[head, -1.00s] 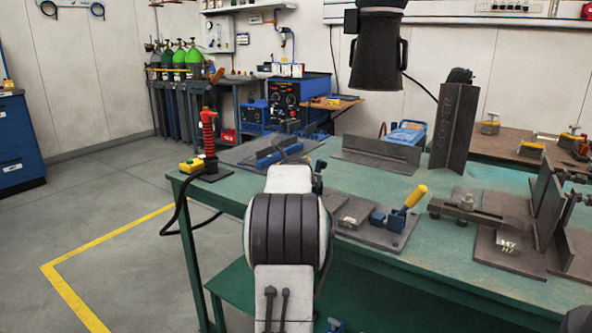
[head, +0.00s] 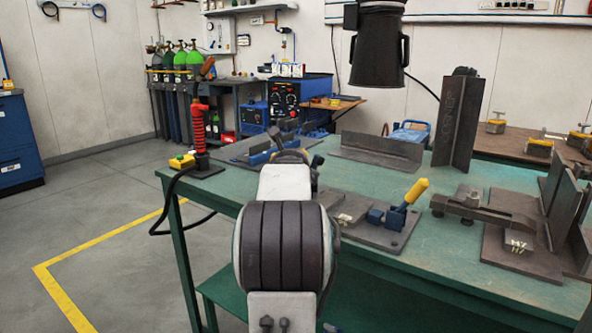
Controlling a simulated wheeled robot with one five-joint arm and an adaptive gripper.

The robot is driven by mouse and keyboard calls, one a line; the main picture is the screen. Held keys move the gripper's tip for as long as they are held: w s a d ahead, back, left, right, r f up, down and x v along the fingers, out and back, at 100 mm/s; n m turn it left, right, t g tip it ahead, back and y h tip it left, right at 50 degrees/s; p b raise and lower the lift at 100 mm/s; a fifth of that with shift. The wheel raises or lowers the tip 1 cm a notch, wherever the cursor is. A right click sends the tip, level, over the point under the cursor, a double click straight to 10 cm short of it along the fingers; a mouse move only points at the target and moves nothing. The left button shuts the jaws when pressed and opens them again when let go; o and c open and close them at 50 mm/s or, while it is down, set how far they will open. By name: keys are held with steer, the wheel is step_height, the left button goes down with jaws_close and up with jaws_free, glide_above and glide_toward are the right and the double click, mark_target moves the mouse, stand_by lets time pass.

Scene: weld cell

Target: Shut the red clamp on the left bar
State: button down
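I cannot make out a red clamp for certain. A plate (head: 238,151) on the far left of the bench carries blue clamp-like parts (head: 262,157), partly hidden behind my arm. A red ribbed upright piece (head: 199,122) stands on a dark base at the bench's left corner. A clamp with a blue body and a raised yellow handle (head: 417,191) sits on the middle plate (head: 385,238). My gripper (head: 284,143) is beyond my white forearm, seen from behind near the blue parts. Its fingers are too small and overlapped to tell their state or contact.
A yellow box (head: 182,162) with a cable sits at the green bench's (head: 345,178) left corner. Upright steel plates (head: 460,125) and a right fixture (head: 515,245) stand on the bench. A black hood (head: 379,50) hangs above. Floor to the left is clear.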

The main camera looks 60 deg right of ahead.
steer(key=shift+f, duration=0.15)
steer(key=c, duration=0.8)
jaws_free()
steer(key=shift+a, duration=0.1)
steer(key=v, duration=1.2)
steer(key=shift+s, duration=0.1)
